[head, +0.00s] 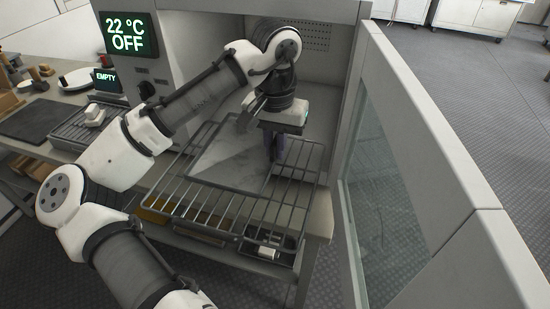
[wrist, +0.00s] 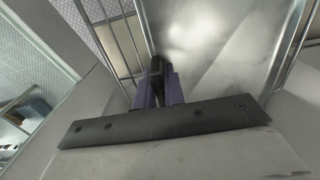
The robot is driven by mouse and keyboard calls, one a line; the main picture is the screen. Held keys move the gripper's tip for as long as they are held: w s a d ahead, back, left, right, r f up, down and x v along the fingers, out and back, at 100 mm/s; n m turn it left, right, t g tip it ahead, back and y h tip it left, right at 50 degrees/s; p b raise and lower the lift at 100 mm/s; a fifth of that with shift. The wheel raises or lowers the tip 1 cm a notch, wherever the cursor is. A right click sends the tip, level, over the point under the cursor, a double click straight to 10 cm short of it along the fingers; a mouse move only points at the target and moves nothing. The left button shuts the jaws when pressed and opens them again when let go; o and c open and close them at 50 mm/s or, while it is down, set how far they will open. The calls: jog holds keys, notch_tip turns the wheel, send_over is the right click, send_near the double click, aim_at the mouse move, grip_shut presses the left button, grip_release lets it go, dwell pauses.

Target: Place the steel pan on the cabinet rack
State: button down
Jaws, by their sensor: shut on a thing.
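The steel pan (head: 222,158) is a flat grey sheet at the wire cabinet rack (head: 180,201), inside the cabinet opening. In the head view it covers the rack's middle bars; I cannot tell whether it rests fully on them. My gripper (head: 276,156) points down at the pan's right side, shut on its edge. In the wrist view the purple fingers (wrist: 158,90) close on the near left edge of the pan (wrist: 215,45), with rack bars showing beside it. The exact contact is partly hidden by the gripper body.
The open cabinet door (head: 420,170) with its glass panel stands on the right. The cabinet's left wall carries a display (head: 128,34) reading 22 °C OFF. A bench (head: 60,90) with a plate (head: 76,79) is at left. Small items lie in a tray (head: 285,258) below the rack.

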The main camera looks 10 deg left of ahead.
aim_at(275, 161)
jog(key=shift+f, duration=2.05)
jog(key=shift+f, duration=0.1)
jog(key=c, duration=1.5)
grip_release()
notch_tip(275, 161, up, 12)
jog(key=shift+r+b, duration=0.1)
jog(key=shift+b, duration=0.35)
